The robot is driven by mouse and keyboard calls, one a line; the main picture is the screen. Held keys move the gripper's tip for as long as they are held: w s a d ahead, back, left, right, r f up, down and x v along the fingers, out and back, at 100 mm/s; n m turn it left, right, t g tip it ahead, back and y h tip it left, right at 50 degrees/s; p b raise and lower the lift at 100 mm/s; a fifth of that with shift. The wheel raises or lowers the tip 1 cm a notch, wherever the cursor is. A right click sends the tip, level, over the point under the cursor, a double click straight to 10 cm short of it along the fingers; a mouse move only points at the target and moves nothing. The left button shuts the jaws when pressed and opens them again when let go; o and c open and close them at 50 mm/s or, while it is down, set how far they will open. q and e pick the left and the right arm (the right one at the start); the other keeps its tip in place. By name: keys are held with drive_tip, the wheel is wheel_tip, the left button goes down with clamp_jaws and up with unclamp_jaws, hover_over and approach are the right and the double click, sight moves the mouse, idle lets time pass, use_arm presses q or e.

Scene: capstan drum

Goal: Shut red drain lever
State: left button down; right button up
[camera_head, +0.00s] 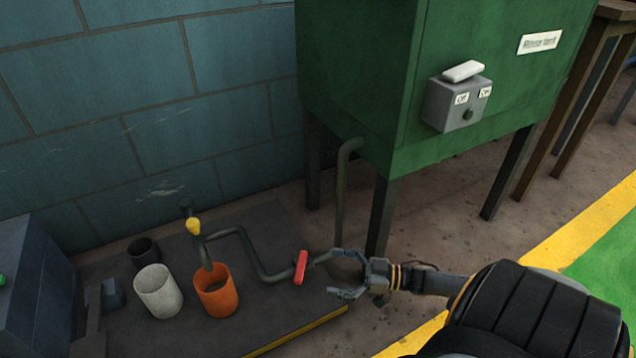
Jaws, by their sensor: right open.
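The red drain lever (300,267) sits on a dark pipe (256,260) low in front of the green tank, and it stands close to upright in the picture. My right gripper (338,275) is open just to the right of the lever, its fingers pointing left toward it. A visible gap lies between the fingertips and the lever, and the jaws look empty. My left gripper is not in view.
The green rinse tank (360,60) on dark legs has a grey Off/On switch box (456,103). An orange cup (216,291), a white cup (158,291) and a dark cup (144,253) stand left of the lever. A yellow-handled valve (193,226) rises behind them.

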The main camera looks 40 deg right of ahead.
drive_tip(key=shift+s+d, duration=0.45)
drive_tip(key=shift+s, duration=0.1)
